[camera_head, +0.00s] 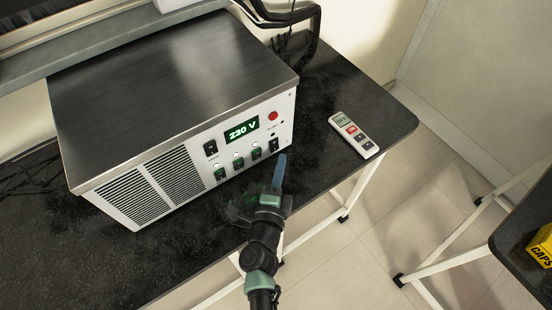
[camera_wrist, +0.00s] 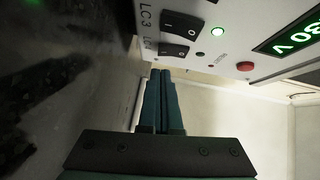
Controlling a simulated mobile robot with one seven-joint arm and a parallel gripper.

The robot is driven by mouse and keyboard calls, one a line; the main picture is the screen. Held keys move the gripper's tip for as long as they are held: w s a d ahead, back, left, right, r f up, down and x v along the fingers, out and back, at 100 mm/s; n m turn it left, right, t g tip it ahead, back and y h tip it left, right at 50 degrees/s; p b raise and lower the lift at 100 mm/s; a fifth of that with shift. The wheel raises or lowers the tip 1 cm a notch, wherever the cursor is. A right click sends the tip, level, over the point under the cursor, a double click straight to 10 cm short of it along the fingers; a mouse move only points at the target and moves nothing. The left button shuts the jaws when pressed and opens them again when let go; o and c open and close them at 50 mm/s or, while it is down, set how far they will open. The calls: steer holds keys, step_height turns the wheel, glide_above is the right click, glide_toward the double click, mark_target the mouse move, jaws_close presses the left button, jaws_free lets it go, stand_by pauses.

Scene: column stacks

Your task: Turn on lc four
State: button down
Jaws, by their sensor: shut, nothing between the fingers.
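The LC4 switch (camera_wrist: 174,50) is a black rocker on the white front panel, beside its LC4 label in the wrist view. It also shows as the rightmost dark rocker (camera_head: 274,146) in the head view. The small lamp (camera_wrist: 199,54) beside LC4 looks dark. The LC3 switch (camera_wrist: 182,23) is next to it, with a lit green lamp (camera_wrist: 217,31). My gripper (camera_wrist: 161,73) is shut and empty, its fingertips close to LC4; I cannot tell whether they touch. In the head view my gripper (camera_head: 281,158) is just in front of the panel's right end.
The power unit (camera_head: 175,90) stands on a black table (camera_head: 350,95). Its display (camera_head: 241,130) reads 230 V, with a red button (camera_head: 273,116) beside it. A handheld meter (camera_head: 354,134) lies to the right. Black cables (camera_head: 285,17) run behind. A yellow box (camera_head: 541,245) is at far right.

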steer(key=shift+w+a+f, duration=0.1)
steer(key=shift+w+a, duration=0.5)
steer(key=shift+w, duration=0.2)
steer(key=shift+f, duration=0.1)
